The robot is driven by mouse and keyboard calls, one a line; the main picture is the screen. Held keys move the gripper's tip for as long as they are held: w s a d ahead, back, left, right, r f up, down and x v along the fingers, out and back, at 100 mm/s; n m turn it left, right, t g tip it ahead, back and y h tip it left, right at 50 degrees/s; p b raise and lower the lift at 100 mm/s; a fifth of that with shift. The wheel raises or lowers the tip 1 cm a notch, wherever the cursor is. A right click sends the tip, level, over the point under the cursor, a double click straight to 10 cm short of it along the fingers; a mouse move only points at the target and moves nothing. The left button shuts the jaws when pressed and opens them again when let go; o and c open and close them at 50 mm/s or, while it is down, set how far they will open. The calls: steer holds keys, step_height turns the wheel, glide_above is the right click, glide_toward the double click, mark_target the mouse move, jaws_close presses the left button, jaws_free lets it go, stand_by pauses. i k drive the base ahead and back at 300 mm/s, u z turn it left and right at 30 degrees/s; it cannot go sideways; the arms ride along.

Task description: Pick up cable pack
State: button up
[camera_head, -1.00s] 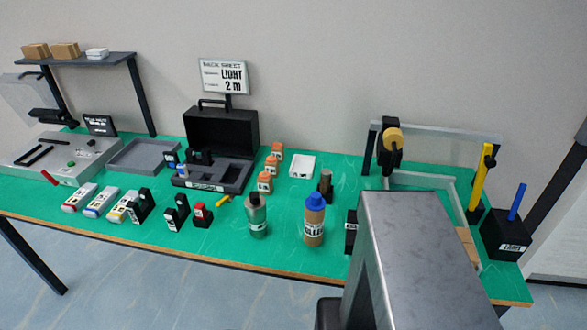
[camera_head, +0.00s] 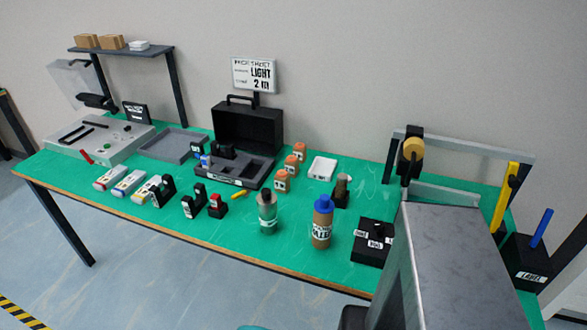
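No object is readably marked as a cable pack. Three small white packs lie side by side near the table's front left: one with red (camera_head: 109,178), one with blue (camera_head: 128,182) and one with yellow (camera_head: 147,188). They may be cable packs, but their labels are too small to read. My grey arm link fills the lower right. My gripper is not in view, so its state and any contact are hidden.
Black-and-yellow floor tape (camera_head: 12,312) shows at lower left.

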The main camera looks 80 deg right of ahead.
mark_target(291, 163)
steer(key=z, duration=1.15)
steer(key=i, duration=1)
